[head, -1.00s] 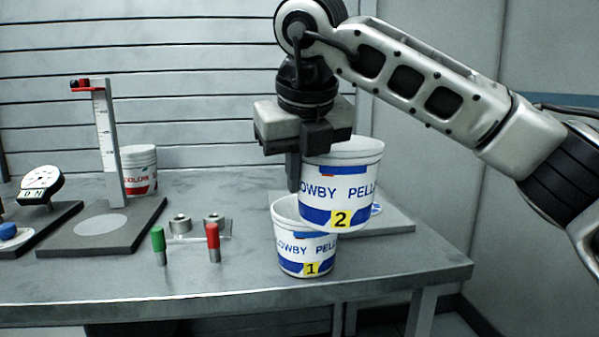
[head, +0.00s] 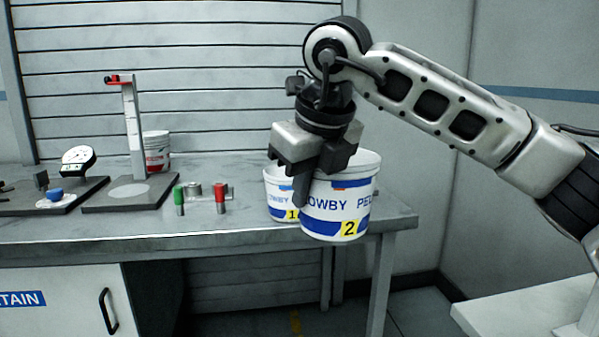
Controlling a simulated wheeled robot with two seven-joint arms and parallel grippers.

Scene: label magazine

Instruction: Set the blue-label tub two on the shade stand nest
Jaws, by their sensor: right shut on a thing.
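The blue-label tub two (head: 337,212) is white with a blue band and a yellow "2" tag. My right gripper (head: 303,185) is shut on its left rim and holds it upright, in front of the table's front edge in the picture. The blue-label tub one (head: 280,197), with a yellow "1" tag, stands on the table behind and left of it, partly covered. I cannot make out for sure which thing is the shade stand nest; a flat plate seen behind the tubs earlier is now hidden. My left gripper is not in view.
The metal table (head: 70,233) carries a height stand (head: 133,130) on a dark base, a red-label tub (head: 156,152) behind it, a dial gauge (head: 78,158), and a green peg (head: 179,199) and red peg (head: 220,197). A white surface (head: 530,312) shows at lower right.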

